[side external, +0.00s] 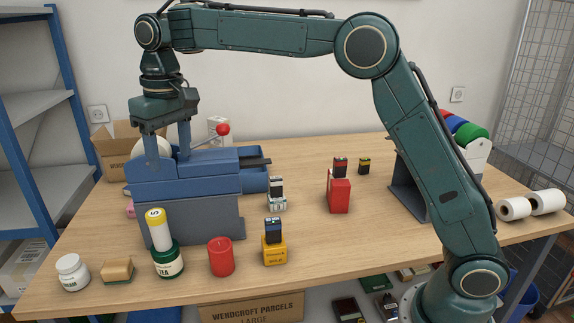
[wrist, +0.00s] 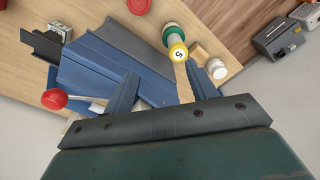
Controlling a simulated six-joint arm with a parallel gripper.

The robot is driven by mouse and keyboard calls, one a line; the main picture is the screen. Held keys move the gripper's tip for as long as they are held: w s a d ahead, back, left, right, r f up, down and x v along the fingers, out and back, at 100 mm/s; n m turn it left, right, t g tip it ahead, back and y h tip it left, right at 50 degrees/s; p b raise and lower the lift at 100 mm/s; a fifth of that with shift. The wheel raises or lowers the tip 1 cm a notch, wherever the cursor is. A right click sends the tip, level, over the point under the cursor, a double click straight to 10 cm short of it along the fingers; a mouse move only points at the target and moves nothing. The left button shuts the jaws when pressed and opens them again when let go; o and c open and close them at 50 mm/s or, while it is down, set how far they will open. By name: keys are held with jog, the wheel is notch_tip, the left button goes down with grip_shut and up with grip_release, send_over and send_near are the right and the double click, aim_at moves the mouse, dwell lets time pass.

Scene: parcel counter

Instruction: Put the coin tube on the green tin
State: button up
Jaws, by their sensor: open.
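The coin tube (side external: 160,236), white with a yellow numbered cap, stands upright on the green tin (side external: 168,263) at the front left of the counter. The wrist view shows the tube's yellow cap (wrist: 178,52) end-on, with the green tin (wrist: 173,30) behind it. My gripper (side external: 168,158) is open and empty, above and behind the tube, over the blue machine. In the wrist view its fingers (wrist: 162,72) are spread apart, and the tube's cap shows beyond the right fingertip, clear of it.
The blue machine (side external: 190,215) with a red-knobbed lever (side external: 222,130) stands close behind the tin. A white jar (side external: 72,273) and a sponge (side external: 117,271) are to its left. A red candle (side external: 221,257) and a yellow box (side external: 274,250) are to its right.

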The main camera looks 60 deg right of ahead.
jog(key=s+d+r+t, duration=0.1)
jog(key=s+d+r, duration=0.2)
jog(key=s+d, duration=0.35)
jog(key=s+d+r+t, duration=0.2)
jog(key=s+d, duration=0.1)
jog(key=s, duration=0.7)
jog(key=s+d+f+t, duration=0.1)
jog(key=s+f, duration=0.3)
jog(key=s, duration=0.4)
jog(key=s+d+f+m, duration=0.1)
jog(key=s+d+f, duration=0.3)
jog(key=s, duration=0.5)
jog(key=shift+f+t, duration=0.25)
jog(key=shift+t, duration=0.15)
